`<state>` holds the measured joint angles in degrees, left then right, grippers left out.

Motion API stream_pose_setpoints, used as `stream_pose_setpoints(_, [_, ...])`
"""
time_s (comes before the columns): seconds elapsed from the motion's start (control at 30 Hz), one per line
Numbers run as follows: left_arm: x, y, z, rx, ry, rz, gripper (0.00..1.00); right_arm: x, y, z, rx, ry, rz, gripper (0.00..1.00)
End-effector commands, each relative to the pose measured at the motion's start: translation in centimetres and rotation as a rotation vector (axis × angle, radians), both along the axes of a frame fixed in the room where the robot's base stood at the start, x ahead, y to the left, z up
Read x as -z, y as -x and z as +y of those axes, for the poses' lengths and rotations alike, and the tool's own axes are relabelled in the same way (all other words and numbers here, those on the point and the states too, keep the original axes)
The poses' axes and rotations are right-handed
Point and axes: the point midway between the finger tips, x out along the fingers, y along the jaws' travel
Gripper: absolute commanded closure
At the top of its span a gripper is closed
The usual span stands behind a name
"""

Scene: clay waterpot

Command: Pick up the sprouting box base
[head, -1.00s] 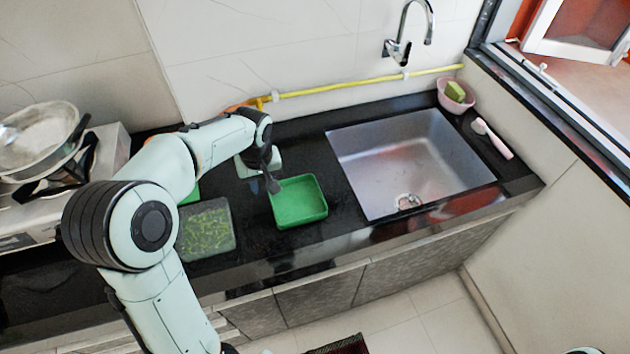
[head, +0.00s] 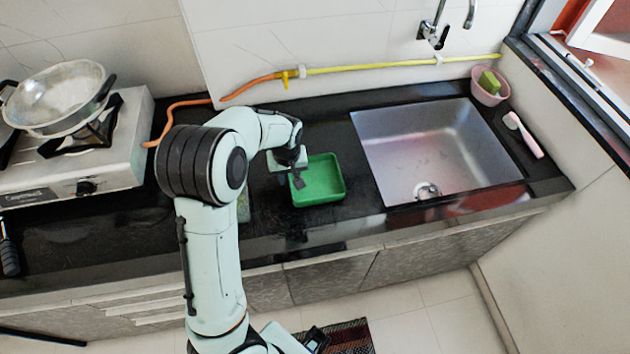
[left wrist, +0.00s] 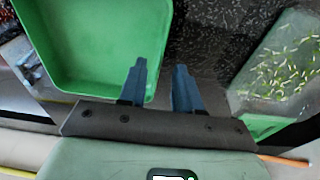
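The sprouting box base, an open green tray (head: 325,183), sits on the black counter left of the sink. It also fills the upper left of the left wrist view (left wrist: 95,45). My left gripper (head: 298,188) points down at the tray's left side. In the left wrist view the two fingers of this gripper (left wrist: 160,68) are apart, one over the tray's inside and one beyond its wall. No firm contact with the wall shows. A clear box with green sprouts (left wrist: 280,68) is beside the tray, mostly hidden by my arm in the head view. My right gripper is not in view.
A gas stove (head: 120,150) with a metal pan (head: 60,98) stands at the left. The steel sink (head: 435,150) is on the right, with a pink bowl (head: 490,92) and a brush (head: 523,135) beyond it. A yellow pipe (head: 370,66) runs along the wall.

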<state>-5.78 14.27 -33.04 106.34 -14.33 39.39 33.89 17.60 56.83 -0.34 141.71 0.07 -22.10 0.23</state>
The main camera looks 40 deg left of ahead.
Motion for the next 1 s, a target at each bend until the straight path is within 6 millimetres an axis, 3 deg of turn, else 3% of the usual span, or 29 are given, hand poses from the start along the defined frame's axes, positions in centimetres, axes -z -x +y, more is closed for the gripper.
stream_pose_setpoints(0.13, [1.9, 0.0, 0.2, -0.001, 0.000, 0.003, 0.67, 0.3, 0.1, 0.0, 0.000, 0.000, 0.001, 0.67])
stream_pose_setpoints(0.4, [2.2, -0.1, 0.2, 0.000, 0.001, -0.001, 0.67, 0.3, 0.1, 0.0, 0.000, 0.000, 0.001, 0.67])
stream_pose_setpoints(0.47, [2.1, -0.1, 0.2, 0.000, 0.001, -0.001, 0.83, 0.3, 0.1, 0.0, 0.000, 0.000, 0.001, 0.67])
stream_pose_setpoints(0.5, [2.1, -0.1, 0.2, 0.000, 0.001, -0.001, 0.96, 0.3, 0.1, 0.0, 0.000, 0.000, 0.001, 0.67])
stream_pose_setpoints(0.53, [2.1, -0.1, 0.2, 0.000, 0.001, -0.001, 1.00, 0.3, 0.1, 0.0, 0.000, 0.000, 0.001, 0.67])
stream_pose_setpoints(1.0, [1.6, -0.2, 0.2, -0.001, 0.001, -0.002, 1.00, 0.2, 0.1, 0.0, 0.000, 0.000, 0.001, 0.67])
